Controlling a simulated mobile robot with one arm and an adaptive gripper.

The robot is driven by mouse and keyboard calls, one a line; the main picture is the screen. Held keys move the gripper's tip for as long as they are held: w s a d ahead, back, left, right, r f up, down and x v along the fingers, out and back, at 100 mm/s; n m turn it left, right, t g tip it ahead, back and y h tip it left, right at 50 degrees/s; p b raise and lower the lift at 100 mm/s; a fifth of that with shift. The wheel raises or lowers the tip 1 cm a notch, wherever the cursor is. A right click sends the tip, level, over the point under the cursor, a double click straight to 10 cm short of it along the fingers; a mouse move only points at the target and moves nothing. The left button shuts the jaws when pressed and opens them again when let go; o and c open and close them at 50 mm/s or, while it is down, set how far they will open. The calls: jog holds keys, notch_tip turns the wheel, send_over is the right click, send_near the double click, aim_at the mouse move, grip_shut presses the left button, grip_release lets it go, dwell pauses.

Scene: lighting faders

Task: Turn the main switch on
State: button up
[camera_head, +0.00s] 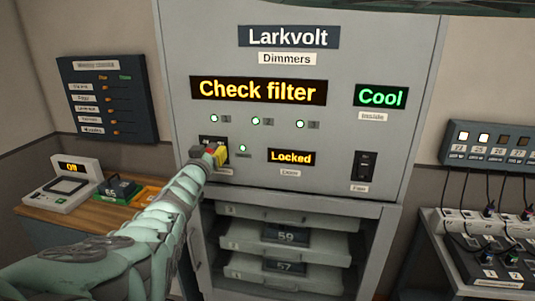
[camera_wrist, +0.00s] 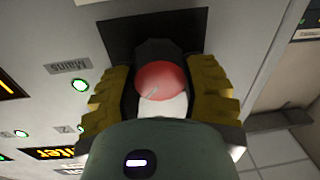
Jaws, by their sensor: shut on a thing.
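The main switch is a red round knob (camera_wrist: 162,80) on a dark plate (camera_wrist: 170,30) in the wrist view. In the head view its dark plate (camera_head: 208,141) is on the left of the grey dimmer cabinet (camera_head: 345,125). My gripper (camera_head: 216,156), with yellow fingertips, is at the switch and covers most of it. In the wrist view my gripper's ridged yellow fingers (camera_wrist: 162,93) are on both sides of the red knob, shut on it. A lit green lamp (camera_wrist: 80,85) beside it has a "Mains" label (camera_wrist: 68,65).
The cabinet shows "Check filter" (camera_head: 258,91), "Cool" (camera_head: 380,97) and "Locked" (camera_head: 291,157). A black fans switch (camera_head: 366,166) is at right. Open shelves (camera_head: 285,243) hold modules below.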

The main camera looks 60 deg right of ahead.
jog(key=shift+m, duration=0.5)
jog(key=o, duration=1.2)
jog(key=shift+d, duration=0.1)
jog(key=shift+s, duration=0.1)
jog(key=v, duration=1.2)
